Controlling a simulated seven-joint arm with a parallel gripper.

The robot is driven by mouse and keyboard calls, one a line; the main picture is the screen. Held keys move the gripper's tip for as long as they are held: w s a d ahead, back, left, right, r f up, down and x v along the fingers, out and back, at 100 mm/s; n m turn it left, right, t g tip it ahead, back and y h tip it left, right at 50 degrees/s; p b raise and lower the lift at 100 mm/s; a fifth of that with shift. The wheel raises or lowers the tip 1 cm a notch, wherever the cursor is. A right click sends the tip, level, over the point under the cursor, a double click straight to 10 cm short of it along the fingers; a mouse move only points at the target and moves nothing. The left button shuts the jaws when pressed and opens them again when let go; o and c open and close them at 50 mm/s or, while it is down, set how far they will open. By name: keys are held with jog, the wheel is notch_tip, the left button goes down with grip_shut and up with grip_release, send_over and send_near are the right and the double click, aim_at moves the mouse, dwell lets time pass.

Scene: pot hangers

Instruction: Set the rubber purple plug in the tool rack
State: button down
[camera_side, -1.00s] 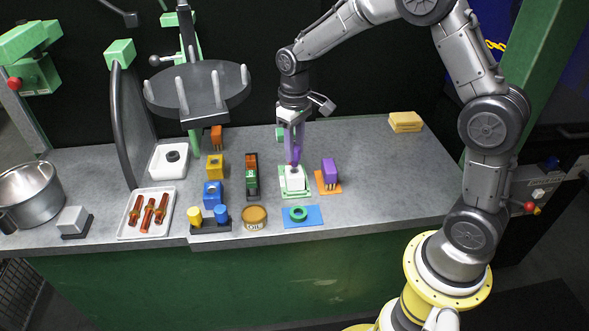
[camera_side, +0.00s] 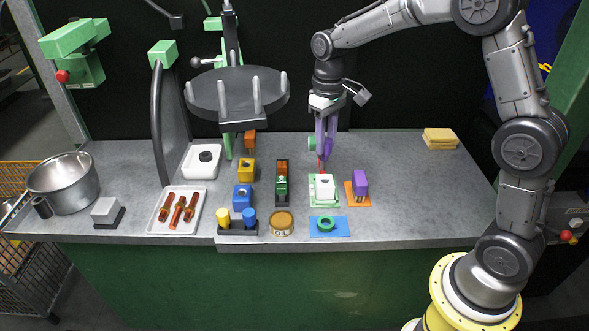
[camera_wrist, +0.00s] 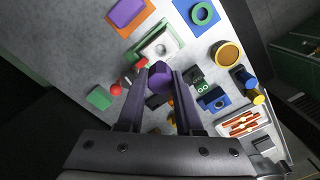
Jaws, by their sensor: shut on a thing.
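My gripper (camera_side: 324,156) has long purple fingers pointing down, above and slightly behind a white block. In the wrist view, my gripper (camera_wrist: 160,80) is shut on a purple six-sided piece, the purple plug (camera_wrist: 160,75). In the side view the plug blends with the purple fingers. The white block (camera_side: 324,188), with a hole in its top, stands on a green base; it also shows in the wrist view (camera_wrist: 160,46). I cannot tell surely which one is the tool rack.
A purple pronged block (camera_side: 360,181) stands on an orange mat to the right. A green ring (camera_side: 325,225) lies on a blue mat in front. Blue block (camera_side: 242,197), yellow block (camera_side: 246,171) and round tin (camera_side: 281,223) stand left. A dark pegged disc (camera_side: 238,92) rises behind.

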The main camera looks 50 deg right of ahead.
jog(key=shift+w+a+r, duration=0.1)
jog(key=shift+w+r, duration=0.2)
jog(key=shift+r, duration=0.2)
jog(key=shift+w+a+r, duration=0.1)
jog(key=shift+w+r, duration=0.15)
jog(key=shift+r, duration=0.2)
jog(key=w+f, duration=0.3)
jog(key=w, duration=0.1)
jog(key=w+f, duration=0.3)
jog(key=w, duration=0.2)
jog(key=w+d+f, duration=0.1)
jog(key=w+f, duration=0.2)
jog(key=w, duration=0.2)
jog(key=shift+f, duration=0.25)
jog(key=shift+w+f, duration=0.15)
jog(key=shift+f, duration=1.5)
jog(key=shift+f, duration=0.2)
jog(key=c, duration=0.6)
grip_release()
jog(key=shift+o, duration=0.2)
jog(key=shift+r, duration=0.1)
